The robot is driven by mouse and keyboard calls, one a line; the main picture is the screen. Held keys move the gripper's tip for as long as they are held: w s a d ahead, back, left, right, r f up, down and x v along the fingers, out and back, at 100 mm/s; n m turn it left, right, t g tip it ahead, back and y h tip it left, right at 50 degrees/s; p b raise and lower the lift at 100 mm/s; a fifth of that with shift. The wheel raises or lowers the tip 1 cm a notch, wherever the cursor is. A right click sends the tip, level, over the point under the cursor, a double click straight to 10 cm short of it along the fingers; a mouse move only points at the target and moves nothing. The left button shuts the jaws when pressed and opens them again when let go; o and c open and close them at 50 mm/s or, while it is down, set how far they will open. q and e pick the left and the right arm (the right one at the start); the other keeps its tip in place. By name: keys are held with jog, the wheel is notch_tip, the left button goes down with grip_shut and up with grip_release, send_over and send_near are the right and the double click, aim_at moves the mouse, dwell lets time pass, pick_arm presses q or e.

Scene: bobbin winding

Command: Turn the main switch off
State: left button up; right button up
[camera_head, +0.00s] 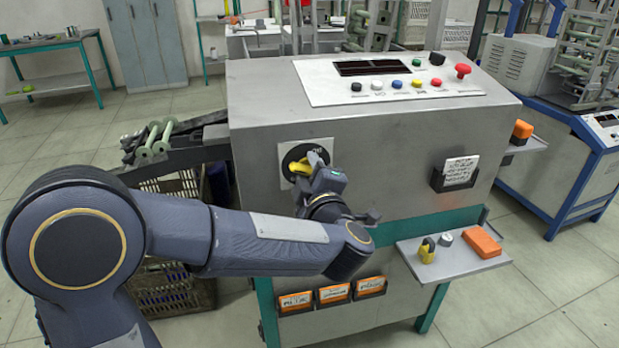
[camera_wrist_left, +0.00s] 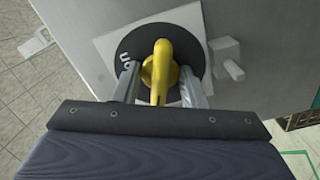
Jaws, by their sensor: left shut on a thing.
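The main switch is a yellow rotary handle (camera_wrist_left: 161,72) on a black round dial (camera_wrist_left: 190,50) with a pale square plate, on the front of the grey machine. In the head view the yellow handle (camera_head: 299,167) shows at the left of the machine's front, partly covered by my left gripper (camera_head: 308,170). In the left wrist view the two fingers of my left gripper (camera_wrist_left: 160,88) stand on either side of the handle and are shut on it. Part of the dial's lettering is hidden by a finger. My right gripper is not in view.
The sloped control panel (camera_head: 318,92) with coloured buttons is above the switch. A small side shelf (camera_head: 420,256) at the right holds an orange box (camera_head: 482,242) and small parts. Crates (camera_head: 172,290) stand below left, behind my arm. A label holder (camera_head: 456,172) projects from the front.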

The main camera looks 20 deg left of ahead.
pick_arm(q)
jog(key=shift+f+n+b, duration=0.15)
jog(key=shift+n+b, duration=0.55)
jog(key=shift+b, duration=0.1)
jog(key=o, duration=1.6)
jog(key=shift+c, duration=0.2)
jog(key=shift+s+d, duration=0.25)
jog(key=shift+s, duration=0.2)
jog(key=b+v, duration=0.1)
jog(key=v, duration=0.7)
